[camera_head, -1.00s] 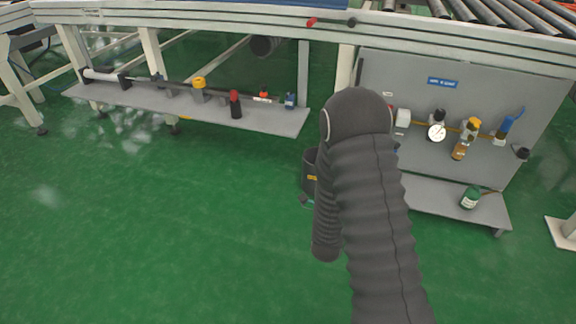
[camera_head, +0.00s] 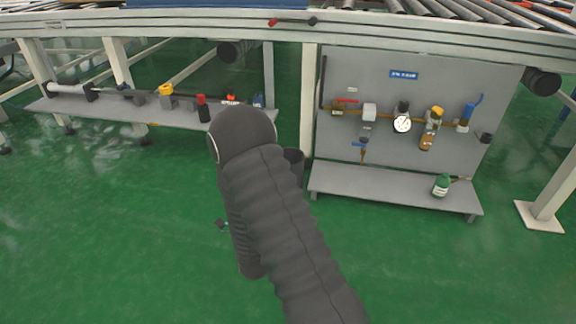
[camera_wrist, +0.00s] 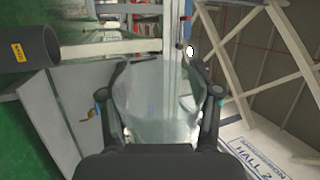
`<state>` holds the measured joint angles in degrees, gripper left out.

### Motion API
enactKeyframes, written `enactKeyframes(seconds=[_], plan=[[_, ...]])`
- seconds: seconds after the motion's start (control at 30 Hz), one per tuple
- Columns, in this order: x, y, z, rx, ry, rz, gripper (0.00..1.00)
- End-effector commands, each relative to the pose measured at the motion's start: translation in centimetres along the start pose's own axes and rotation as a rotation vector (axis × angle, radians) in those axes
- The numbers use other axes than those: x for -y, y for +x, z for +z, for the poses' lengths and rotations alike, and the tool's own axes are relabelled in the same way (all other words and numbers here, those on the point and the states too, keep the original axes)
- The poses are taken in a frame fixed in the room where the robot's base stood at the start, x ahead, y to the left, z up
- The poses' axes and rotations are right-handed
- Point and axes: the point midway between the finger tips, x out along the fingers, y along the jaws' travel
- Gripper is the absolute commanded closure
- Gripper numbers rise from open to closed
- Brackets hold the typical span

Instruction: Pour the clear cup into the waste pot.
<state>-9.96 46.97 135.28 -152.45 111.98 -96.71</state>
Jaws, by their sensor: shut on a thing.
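In the wrist view my gripper (camera_wrist: 160,72) is shut on the clear cup (camera_wrist: 152,103), with one dark finger on each side of it. The cup is see-through, and I cannot tell what is in it. The waste pot (camera_wrist: 22,50) is a dark cylinder with a yellow label at the left of the wrist view, apart from the cup. In the head view the waste pot (camera_head: 295,158) stands on the floor beside the shelf unit, partly hidden behind my arm. My arm also hides the cup and most of my gripper there.
A grey panel (camera_head: 350,80) with valves and a gauge (camera_head: 402,124) stands at the right above a low shelf (camera_head: 400,190). A long low shelf (camera_head: 130,107) holds several fittings at the left. The green floor in front is clear.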

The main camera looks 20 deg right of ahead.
Motion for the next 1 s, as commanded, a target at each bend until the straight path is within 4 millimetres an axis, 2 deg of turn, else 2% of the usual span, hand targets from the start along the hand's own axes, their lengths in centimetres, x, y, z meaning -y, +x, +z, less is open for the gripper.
enactKeyframes(seconds=[0.27, 0.43, 0.57, 0.83, 1.0], plan=[[0.0, 0.0, 0.0, 0.001, -0.002, 0.003, 0.77], [1.3, 0.5, -0.2, 0.001, -0.002, 0.004, 0.77], [3.3, 1.2, -0.5, 0.001, -0.002, 0.004, 0.77], [8.8, 3.2, -1.2, 0.001, -0.001, 0.002, 0.77], [10.6, 3.9, -1.5, 0.000, 0.000, 0.001, 0.77]])
